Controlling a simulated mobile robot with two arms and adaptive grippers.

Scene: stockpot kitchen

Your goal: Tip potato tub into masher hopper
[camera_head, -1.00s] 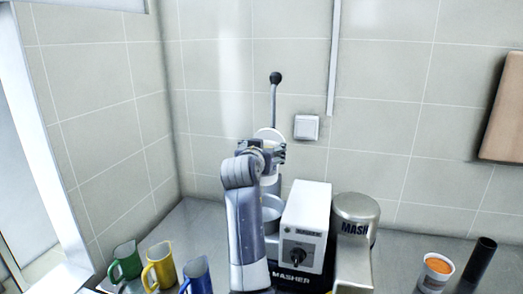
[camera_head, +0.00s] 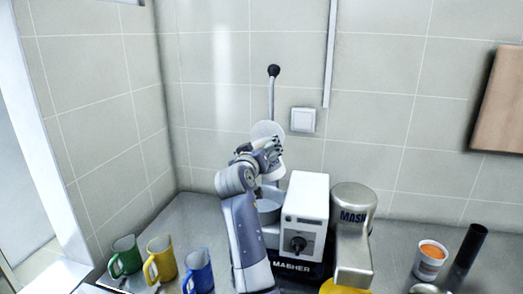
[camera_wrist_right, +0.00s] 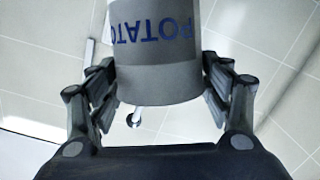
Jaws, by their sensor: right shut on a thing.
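My right gripper (camera_head: 264,156) is shut on the potato tub (camera_head: 268,131), a pale round tub held above the masher's left side. In the right wrist view the tub (camera_wrist_right: 155,72) sits between the fingers, grey with upside-down "POTATO" lettering. The tub looks tilted in the head view; the gripper partly covers it, and its contents are not visible. The masher (camera_head: 306,215) is a white box with a dark knob and "MASHER" lettering. Its grey round hopper (camera_head: 267,207) is below the tub, partly hidden by my arm. My left gripper is not in view.
A lever (camera_head: 272,95) with a black knob rises behind the tub. The steel "MASH" spout (camera_head: 353,225) stands right of the masher. Green (camera_head: 125,256), yellow (camera_head: 160,260) and blue (camera_head: 198,271) mugs stand left. An orange-filled cup (camera_head: 431,261) and black cylinder (camera_head: 473,246) stand right.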

